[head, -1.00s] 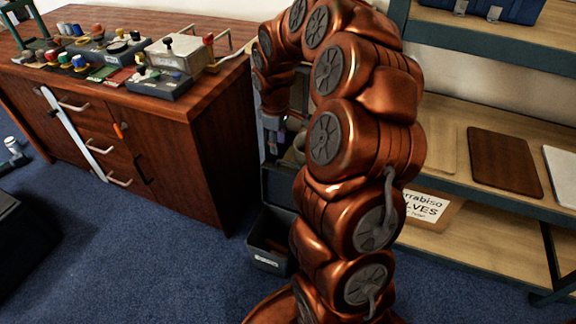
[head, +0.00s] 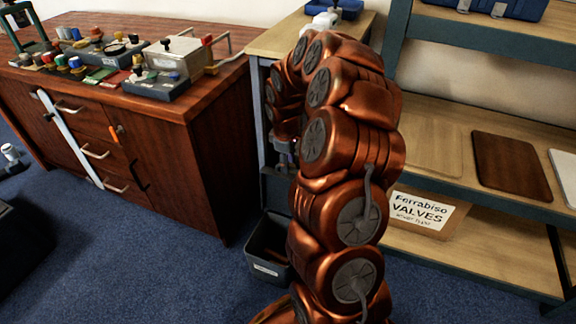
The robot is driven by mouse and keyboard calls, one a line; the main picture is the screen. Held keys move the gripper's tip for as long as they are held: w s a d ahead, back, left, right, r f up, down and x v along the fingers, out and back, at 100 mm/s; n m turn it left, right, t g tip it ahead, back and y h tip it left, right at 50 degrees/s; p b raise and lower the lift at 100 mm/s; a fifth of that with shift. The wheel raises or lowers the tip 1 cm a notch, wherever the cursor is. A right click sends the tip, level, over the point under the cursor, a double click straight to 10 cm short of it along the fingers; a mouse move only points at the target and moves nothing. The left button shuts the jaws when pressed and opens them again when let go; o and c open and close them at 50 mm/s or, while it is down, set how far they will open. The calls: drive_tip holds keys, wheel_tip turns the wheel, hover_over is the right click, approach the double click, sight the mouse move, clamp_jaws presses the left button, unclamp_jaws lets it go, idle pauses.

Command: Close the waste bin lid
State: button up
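The grey waste bin (head: 261,266) stands on the blue carpet between the wooden cabinet and the shelf rack, partly hidden behind my copper arm. Its mouth shows open, with something brown inside. A dark grey panel (head: 275,191) stands upright at the back of the bin and looks like its raised lid; my arm covers its right part. My gripper (head: 284,164) hangs down at the end of the arched arm, above the bin and near the top of the panel in the picture. Its fingers are small and partly hidden, so I cannot tell whether they are open or touch the lid.
A wooden cabinet (head: 190,140) with drawer handles and several devices on top stands at left. A light wooden table (head: 285,38) is behind the arm. A shelf rack (head: 440,150) with boards and a valves box (head: 415,212) is at right. Carpet in front is clear.

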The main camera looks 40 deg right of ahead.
drive_tip(key=shift+f, duration=0.3)
drive_tip(key=shift+c, duration=0.2)
clamp_jaws()
idle(0.3)
